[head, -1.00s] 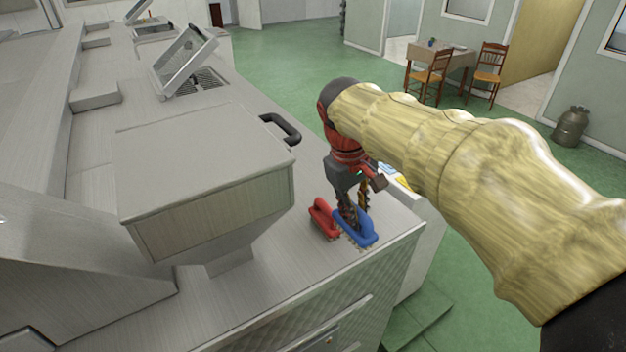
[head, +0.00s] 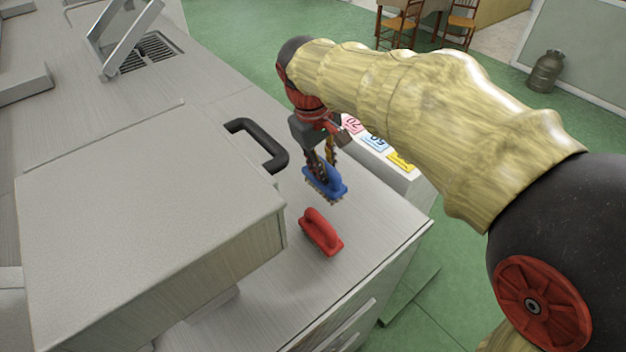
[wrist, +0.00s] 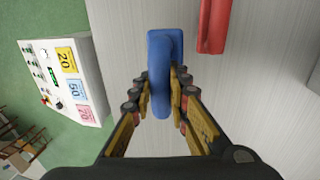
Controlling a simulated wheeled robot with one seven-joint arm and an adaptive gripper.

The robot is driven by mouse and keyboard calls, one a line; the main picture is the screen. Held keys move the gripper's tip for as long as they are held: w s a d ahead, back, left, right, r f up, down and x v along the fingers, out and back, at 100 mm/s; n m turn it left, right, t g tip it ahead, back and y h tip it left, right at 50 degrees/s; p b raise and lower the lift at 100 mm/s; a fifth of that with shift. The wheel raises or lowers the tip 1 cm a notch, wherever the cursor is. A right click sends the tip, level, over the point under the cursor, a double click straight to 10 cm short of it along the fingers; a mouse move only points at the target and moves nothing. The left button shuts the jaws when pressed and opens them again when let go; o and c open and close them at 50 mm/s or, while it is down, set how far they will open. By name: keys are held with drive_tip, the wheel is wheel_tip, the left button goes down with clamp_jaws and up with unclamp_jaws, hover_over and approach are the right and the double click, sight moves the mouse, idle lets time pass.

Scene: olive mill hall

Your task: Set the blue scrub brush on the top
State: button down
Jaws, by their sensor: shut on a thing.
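The blue scrub brush (head: 325,180) is between the fingers of my gripper (head: 322,160), bristles down, over the grey metal top (head: 375,215) near its right side. My gripper is shut on its handle. In the wrist view the blue brush (wrist: 162,50) stands upright in the picture between the two fingers (wrist: 160,92). It seems slightly above the surface, but I cannot tell the gap for sure. A red scrub brush (head: 321,232) lies on the same top, nearer the camera and apart from the blue one. It also shows at the upper edge of the wrist view (wrist: 213,22).
A large grey hopper box (head: 150,215) with a black handle (head: 262,145) stands left of the brushes. A white panel with coloured number cards (head: 377,143) adjoins the top's right edge. Bare metal lies right of the red brush. Green floor lies beyond.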

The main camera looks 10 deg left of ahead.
sight(324, 189)
drive_tip(key=shift+f, duration=3.55)
drive_tip(key=c, duration=1.7)
unclamp_jaws()
drive_tip(key=shift+f, duration=0.2)
